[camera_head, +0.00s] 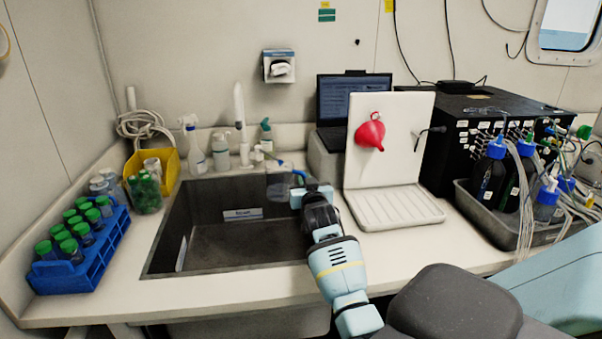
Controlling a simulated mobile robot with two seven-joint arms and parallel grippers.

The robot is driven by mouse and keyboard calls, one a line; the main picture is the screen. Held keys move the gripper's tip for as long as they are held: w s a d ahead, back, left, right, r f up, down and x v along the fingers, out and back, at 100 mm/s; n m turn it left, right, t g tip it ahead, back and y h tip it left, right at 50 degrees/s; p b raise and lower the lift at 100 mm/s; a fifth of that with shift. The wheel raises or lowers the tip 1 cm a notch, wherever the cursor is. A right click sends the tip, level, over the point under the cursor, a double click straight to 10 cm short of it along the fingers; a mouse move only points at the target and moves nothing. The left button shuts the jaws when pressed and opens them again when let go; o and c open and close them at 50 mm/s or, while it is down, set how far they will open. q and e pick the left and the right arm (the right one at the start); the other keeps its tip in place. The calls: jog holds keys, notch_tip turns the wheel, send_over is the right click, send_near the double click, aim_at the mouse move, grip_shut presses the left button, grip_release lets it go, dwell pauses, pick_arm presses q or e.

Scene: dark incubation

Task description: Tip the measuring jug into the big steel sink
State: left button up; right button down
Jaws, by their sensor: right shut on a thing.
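The big steel sink (208,245) is sunk into the white counter, left of the picture's middle. My right gripper (299,190) reaches up from the lower right to the sink's back right corner. It is shut on the measuring jug (280,187), a clear, see-through vessel with a blue part near the gripper. The jug is over the back right part of the sink. Its tilt and contents are hard to tell, and the gripper hides part of it. My left gripper is out of view.
A tap (240,125) and spray bottles (192,147) stand behind the sink. A blue rack (85,265) of green-capped bottles is at left. A white drying board (390,135) with a red funnel (370,132) stands right of the sink. A grey tray (490,222) of bottles is farther right.

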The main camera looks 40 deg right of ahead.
aim_at(291, 181)
jog(key=shift+w+d, duration=0.2)
jog(key=shift+w, duration=0.15)
jog(key=shift+s+a, duration=0.25)
jog(key=shift+a, duration=0.05)
jog(key=a+f+n+t+b, duration=0.1)
jog(key=n, duration=0.1)
jog(key=a+f+n+t+b, duration=0.1)
jog(key=a+n, duration=0.1)
jog(key=shift+w+f+n+b, duration=0.15)
jog(key=shift+n+b, duration=0.2)
jog(key=shift+n, duration=0.05)
jog(key=shift+a+r+n+t+b, duration=0.35)
jog(key=shift+a+n+t+b, duration=0.1)
jog(key=shift+n, duration=0.45)
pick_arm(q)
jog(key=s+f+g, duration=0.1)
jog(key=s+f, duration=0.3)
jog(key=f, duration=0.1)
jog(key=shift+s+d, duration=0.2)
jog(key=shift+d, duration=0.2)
pick_arm(e)
jog(key=shift+r, duration=0.15)
